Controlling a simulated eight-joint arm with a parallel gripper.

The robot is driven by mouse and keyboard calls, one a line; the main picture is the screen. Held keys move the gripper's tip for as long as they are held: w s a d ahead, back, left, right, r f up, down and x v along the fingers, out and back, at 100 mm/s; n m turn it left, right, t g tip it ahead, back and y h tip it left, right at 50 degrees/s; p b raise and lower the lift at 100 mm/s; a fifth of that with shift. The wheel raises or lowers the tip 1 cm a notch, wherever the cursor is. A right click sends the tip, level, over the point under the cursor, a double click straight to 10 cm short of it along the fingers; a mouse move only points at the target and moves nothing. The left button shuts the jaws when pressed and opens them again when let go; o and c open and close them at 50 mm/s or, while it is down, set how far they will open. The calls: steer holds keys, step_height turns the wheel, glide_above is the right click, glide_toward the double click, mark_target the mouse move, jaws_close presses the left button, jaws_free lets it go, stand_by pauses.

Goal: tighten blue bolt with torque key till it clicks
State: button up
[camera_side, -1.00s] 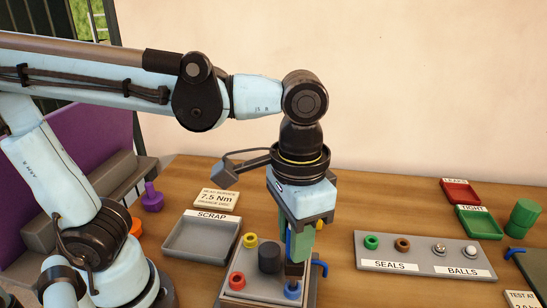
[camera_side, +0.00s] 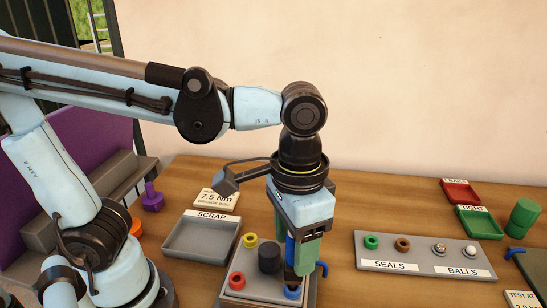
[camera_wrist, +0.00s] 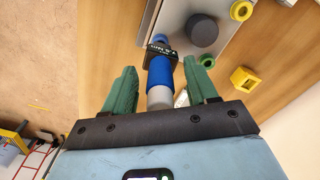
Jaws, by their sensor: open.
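The blue bolt (camera_side: 292,292) is at the front right corner of the grey block (camera_side: 240,296). The torque key, with a blue grip (camera_side: 290,250) and dark lower end, stands upright over the bolt; I cannot tell how fully it is seated. My gripper (camera_side: 292,250) points down around the key. In the wrist view the key (camera_wrist: 160,72) stands between the two green fingers of my gripper (camera_wrist: 160,88), with gaps on both sides, so the jaws are open.
Yellow (camera_side: 250,240) and red (camera_side: 237,280) bolts and a black cylinder (camera_side: 269,259) stand close by on the block. A scrap tray (camera_side: 202,240) is left, a seals and balls tray (camera_side: 425,262) right.

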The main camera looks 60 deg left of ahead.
steer(key=shift+r, duration=0.1)
step_height(320, 180, up, 12)
steer(key=shift+f, duration=0.1)
stand_by(0.4)
steer(key=n, duration=0.3)
steer(key=shift+w+f, duration=0.1)
steer(key=shift+f, duration=0.3)
steer(key=shift+f+n, duration=0.2)
steer(key=shift+n, duration=0.1)
step_height(320, 180, down, 12)
steer(key=shift+r, duration=0.15)
